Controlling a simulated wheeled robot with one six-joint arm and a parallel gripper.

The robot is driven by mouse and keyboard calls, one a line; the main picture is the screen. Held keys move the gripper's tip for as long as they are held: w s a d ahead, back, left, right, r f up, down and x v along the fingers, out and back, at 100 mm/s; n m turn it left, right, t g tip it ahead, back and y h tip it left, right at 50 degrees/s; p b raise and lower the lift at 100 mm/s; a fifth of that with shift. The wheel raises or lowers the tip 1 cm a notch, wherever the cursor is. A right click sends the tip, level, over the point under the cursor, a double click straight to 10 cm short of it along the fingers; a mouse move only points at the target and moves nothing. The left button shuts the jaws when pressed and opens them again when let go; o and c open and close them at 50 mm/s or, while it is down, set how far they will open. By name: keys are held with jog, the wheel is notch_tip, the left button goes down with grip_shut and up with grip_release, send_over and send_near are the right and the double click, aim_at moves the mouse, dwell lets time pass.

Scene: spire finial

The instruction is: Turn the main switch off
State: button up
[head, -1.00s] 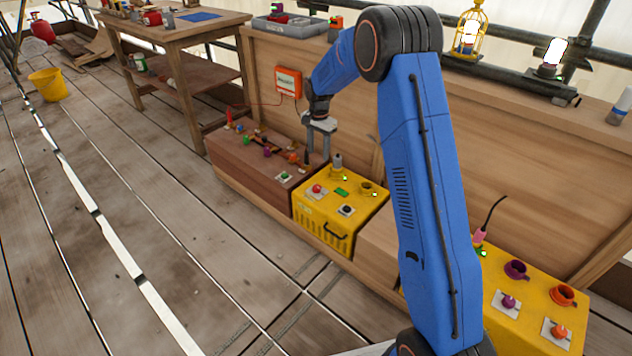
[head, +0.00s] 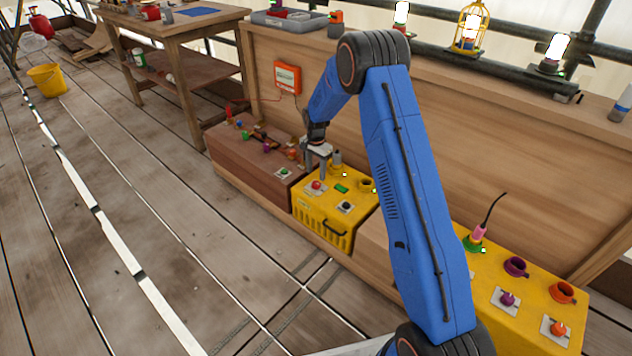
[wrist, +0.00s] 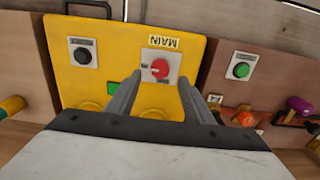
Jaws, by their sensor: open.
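The main switch is a red rotary knob on a pale plate (wrist: 160,68), on top of a yellow box. A label reading MAIN sits beside it, upside down in the wrist view. In the head view the red knob (head: 317,185) is near the box's left side. My gripper (wrist: 172,80) is open, its two grey fingers apart and pointing toward the switch. In the wrist view the left finger's tip is close to the knob, and the right finger is off to its right. I cannot tell whether a finger touches it. In the head view my gripper (head: 315,168) is just above the knob.
The yellow box (head: 318,222) also carries a black knob (wrist: 82,52) and a green rectangle (wrist: 113,88). A brown box (head: 245,170) with a green knob (wrist: 240,70) adjoins it. Another yellow panel (head: 510,312) has purple and orange knobs. The wooden floor in front is clear.

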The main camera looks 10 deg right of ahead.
aim_at(316, 182)
jog(key=shift+f, duration=2.85)
jog(key=c, duration=1)
